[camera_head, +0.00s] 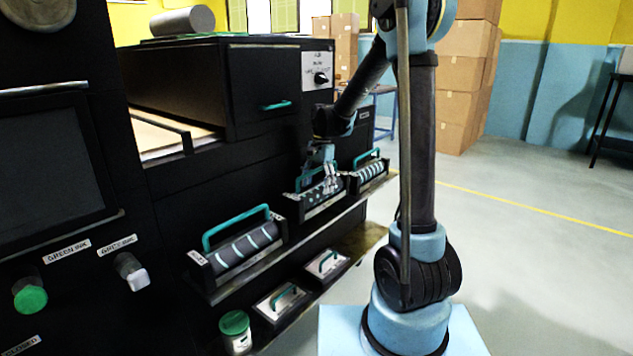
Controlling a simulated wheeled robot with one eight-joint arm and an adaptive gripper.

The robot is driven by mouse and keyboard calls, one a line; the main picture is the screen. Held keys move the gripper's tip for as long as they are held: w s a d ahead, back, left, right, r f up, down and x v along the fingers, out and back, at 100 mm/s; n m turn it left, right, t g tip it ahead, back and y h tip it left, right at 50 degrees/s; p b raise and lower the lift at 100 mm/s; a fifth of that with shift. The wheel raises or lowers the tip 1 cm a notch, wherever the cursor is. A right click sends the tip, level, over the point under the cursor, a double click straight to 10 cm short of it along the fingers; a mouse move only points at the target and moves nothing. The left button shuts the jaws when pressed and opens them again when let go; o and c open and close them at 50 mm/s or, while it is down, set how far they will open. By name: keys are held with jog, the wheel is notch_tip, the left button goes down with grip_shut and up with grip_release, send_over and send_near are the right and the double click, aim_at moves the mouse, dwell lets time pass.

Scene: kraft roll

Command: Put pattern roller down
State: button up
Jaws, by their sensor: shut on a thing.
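My gripper (326,181) is at the middle holder on the machine's side shelf, shut on the teal handle of a dark pattern roller (316,196) with light dots. This roller lies in or just over its holder; I cannot tell whether it is fully seated. A striped pattern roller (245,248) with a teal handle sits in the nearer holder on the left. Another patterned roller (371,172) with a teal handle sits in the farther holder on the right. My fingers hide part of the middle roller and its handle.
A lower ledge holds a green-lidded jar (235,332) and two plates with teal handles (281,301). The black machine (200,190) stands close on the left. Stacked cardboard boxes (465,85) stand behind my arm. The floor on the right is clear.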

jog(key=shift+f, duration=1.65)
jog(key=o, duration=2.1)
